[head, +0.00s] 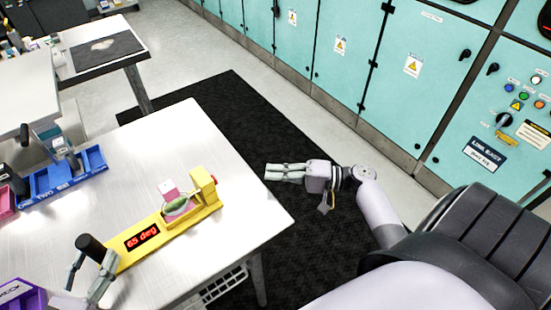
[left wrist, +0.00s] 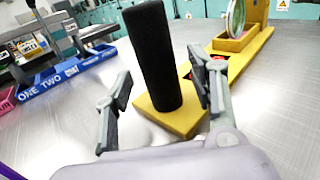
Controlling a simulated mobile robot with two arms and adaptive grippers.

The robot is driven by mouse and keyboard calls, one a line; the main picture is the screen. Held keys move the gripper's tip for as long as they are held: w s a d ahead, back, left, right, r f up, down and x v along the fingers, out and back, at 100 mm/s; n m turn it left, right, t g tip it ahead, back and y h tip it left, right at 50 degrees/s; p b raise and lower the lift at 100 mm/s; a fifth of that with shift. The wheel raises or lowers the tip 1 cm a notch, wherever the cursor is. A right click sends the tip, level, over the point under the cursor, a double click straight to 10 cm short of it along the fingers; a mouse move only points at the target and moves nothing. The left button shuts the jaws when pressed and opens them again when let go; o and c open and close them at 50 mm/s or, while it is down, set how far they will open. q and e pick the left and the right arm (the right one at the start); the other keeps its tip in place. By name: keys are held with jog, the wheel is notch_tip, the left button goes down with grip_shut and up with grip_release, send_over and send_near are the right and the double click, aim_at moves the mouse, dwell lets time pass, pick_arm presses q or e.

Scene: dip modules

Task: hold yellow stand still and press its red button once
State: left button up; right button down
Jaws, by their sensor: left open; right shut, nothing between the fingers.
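The yellow stand (head: 155,240) lies on the white table with a red display reading 65 deg. Its upright block at the far end carries the red button (head: 213,180), and a round glass dish with something green stands beside that block. A black cylindrical handle (head: 90,246) rises from the near end; it also shows in the left wrist view (left wrist: 153,55). My left gripper (head: 88,273) is open, with its fingers on either side of the handle, apart from it as far as I can see. My right gripper (head: 268,172) is shut and empty, beyond the table's right edge.
A blue tray (head: 65,180) marked ONE TWO sits at the left of the table (head: 110,165), with a small device behind it. A purple bin (head: 20,296) is at the lower left. Teal cabinets (head: 340,50) line the back. The table right of the stand is clear.

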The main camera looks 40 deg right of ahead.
pick_arm(q)
jog(key=shift+b+v, duration=0.7)
jog(key=shift+v, duration=2.8)
